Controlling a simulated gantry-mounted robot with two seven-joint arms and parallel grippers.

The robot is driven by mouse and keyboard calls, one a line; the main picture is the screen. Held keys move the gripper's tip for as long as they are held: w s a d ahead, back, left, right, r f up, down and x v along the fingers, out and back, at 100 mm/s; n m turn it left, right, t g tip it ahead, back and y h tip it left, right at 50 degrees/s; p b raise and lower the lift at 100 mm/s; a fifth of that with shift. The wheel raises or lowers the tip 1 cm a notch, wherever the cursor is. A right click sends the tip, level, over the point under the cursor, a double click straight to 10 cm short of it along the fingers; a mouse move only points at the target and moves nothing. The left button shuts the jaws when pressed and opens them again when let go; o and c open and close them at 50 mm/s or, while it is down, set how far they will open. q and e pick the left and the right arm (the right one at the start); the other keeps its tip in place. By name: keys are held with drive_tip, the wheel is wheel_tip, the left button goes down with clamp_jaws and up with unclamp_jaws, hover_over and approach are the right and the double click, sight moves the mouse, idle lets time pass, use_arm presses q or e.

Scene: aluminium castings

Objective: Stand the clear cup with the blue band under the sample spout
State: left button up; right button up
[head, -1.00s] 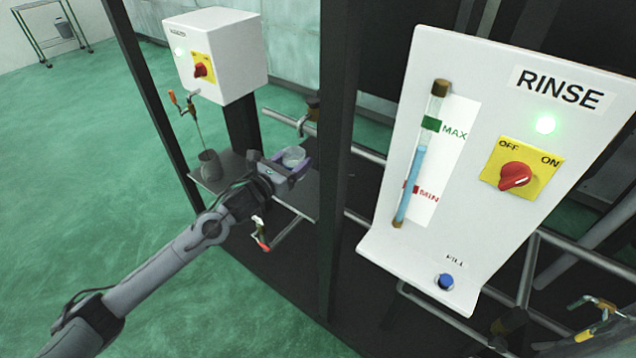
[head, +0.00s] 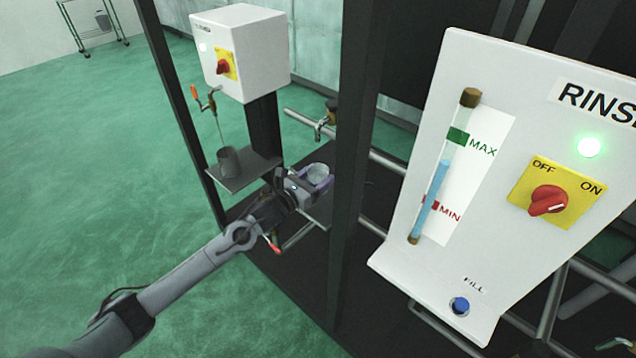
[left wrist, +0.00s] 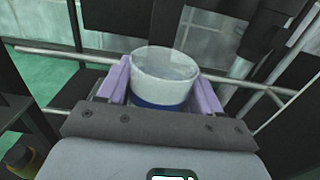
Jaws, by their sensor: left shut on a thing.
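The clear cup (head: 318,174) is held in my left gripper (head: 312,184), between its purple fingers. In the left wrist view the clear cup (left wrist: 165,72) looks upright, with its blue band (left wrist: 160,105) low between the fingers of the left gripper (left wrist: 162,90). In the head view a small tap (head: 321,127) on a pipe is above and slightly beyond the cup, with a visible gap; I cannot tell whether it is the sample spout. Another spout (head: 212,103), with an orange handle, is farther left. My right gripper is not in view.
A grey cup (head: 228,161) stands on a shelf (head: 250,176) below the left spout, with a thin stream above it. A dark post (head: 353,150) rises just right of my left gripper. The RINSE panel (head: 480,180) fills the right. A red handle (head: 274,244) is below my wrist.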

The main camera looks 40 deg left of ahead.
use_arm(q)
wheel_tip(320, 180, down, 2)
drive_tip(key=shift+f, duration=0.1)
drive_tip(key=shift+f+b, duration=0.15)
drive_tip(key=shift+b, duration=0.15)
drive_tip(key=o, duration=1)
